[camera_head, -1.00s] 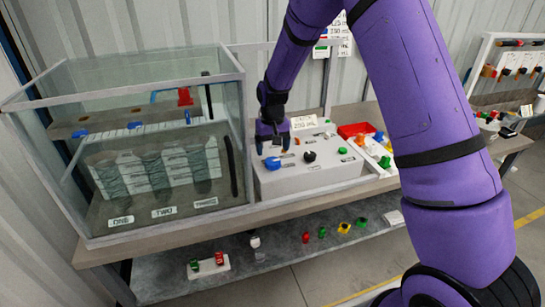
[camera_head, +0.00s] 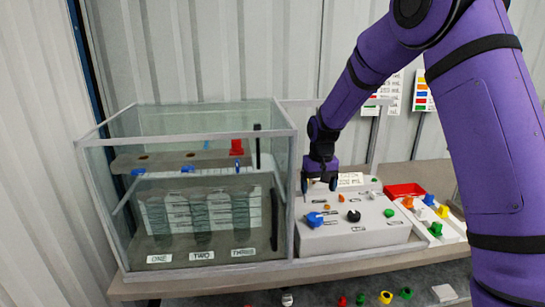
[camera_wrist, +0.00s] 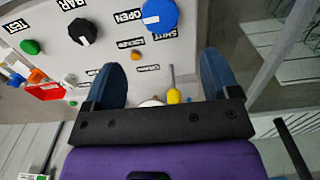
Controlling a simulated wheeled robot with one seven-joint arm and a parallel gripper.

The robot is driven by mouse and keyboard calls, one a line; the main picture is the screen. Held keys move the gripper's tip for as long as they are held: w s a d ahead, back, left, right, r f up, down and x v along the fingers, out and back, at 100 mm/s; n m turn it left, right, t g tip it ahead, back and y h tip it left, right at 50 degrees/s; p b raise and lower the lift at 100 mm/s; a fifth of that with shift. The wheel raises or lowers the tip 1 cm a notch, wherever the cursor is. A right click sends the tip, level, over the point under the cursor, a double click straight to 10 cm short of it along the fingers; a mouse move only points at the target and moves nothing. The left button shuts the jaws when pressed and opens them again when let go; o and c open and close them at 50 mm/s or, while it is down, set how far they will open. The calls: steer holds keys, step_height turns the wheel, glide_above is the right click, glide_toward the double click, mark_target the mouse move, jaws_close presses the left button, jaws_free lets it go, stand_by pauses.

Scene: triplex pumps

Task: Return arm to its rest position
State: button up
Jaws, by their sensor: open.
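My purple arm reaches in from the right, and my gripper (camera_head: 319,184) hangs above the back left part of the white control box (camera_head: 385,236). In the wrist view the two dark blue fingers (camera_wrist: 165,85) stand apart with nothing clasped between them. The blue knob (camera_head: 314,220) and the black knob (camera_head: 354,216) on the box are clear of the fingers. They also show in the wrist view as the blue knob (camera_wrist: 160,17) and the black knob (camera_wrist: 84,32). A yellow-tipped piece (camera_wrist: 174,97) shows beyond the fingers, partly hidden by the gripper.
A glass tank (camera_head: 104,215) with three labelled cylinders stands close to the left of my gripper. A red tray (camera_head: 404,190) and several coloured pieces lie at the right of the box. A metal frame (camera_head: 376,140) rises behind it. The space above the box is free.

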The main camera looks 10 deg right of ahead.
steer(key=s+d+r+t, duration=0.1)
steer(key=s+d+r, duration=0.1)
steer(key=s+r, duration=0.7)
steer(key=s+d+r+t, duration=0.2)
steer(key=s+r, duration=0.6)
steer(key=r, duration=0.2)
steer(key=s+d+r+t, duration=0.1)
steer(key=s, duration=0.9)
steer(key=s+d+r+t, duration=0.1)
steer(key=s+r, duration=0.1)
steer(key=s, duration=0.9)
steer(key=shift+d+r, duration=0.3)
steer(key=shift+d, duration=0.1)
